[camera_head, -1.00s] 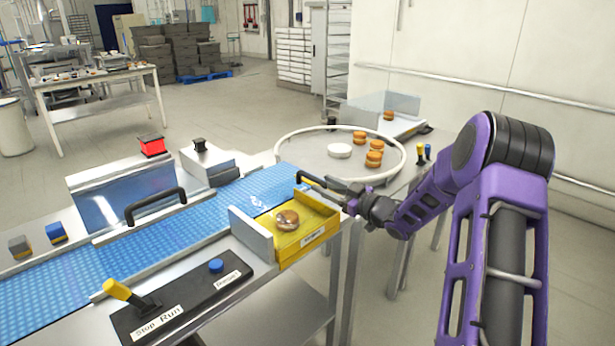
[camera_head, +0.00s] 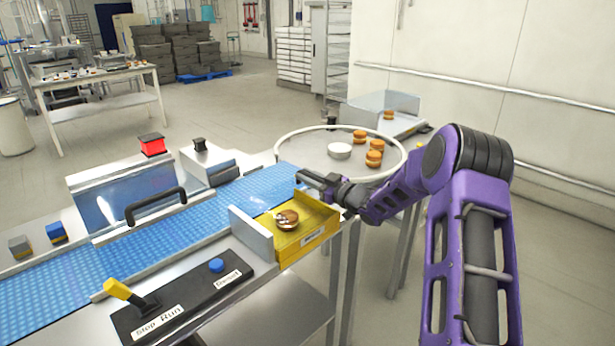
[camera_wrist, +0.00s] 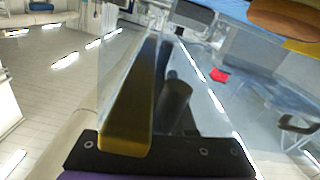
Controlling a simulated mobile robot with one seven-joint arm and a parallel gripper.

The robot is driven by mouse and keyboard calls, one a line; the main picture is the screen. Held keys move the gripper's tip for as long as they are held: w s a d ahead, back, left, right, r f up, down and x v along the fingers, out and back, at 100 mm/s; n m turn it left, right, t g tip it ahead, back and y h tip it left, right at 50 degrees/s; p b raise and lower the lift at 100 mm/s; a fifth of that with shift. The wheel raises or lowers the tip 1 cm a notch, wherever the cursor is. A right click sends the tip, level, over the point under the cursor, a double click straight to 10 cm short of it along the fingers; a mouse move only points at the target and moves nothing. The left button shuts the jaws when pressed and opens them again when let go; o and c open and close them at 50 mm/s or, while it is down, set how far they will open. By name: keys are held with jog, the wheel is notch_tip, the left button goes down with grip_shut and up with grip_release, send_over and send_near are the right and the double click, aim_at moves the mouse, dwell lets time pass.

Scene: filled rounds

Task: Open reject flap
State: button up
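My gripper (camera_head: 305,178) is at the far end of the yellow tray, beside the blue conveyor belt; its finger gap cannot be made out. The yellow tray (camera_head: 308,237) holds one filled round (camera_head: 287,219). An upright grey metal plate (camera_head: 252,235) stands between the belt and the tray; I cannot tell whether it is the reject flap. The wrist view shows a yellow-ended bar (camera_wrist: 125,140) and a dark cylinder (camera_wrist: 175,100) close together in front of a dark mounting plate. Whether anything is gripped does not show.
A round table (camera_head: 310,160) behind my gripper bears several orange rounds (camera_head: 374,158) and a white disc (camera_head: 339,151). A control box (camera_head: 180,300) with a yellow lever (camera_head: 118,290) is in front.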

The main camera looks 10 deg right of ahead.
grip_shut()
jog(key=shift+d+r, duration=0.1)
jog(key=shift+r, duration=0.1)
dwell(1.0)
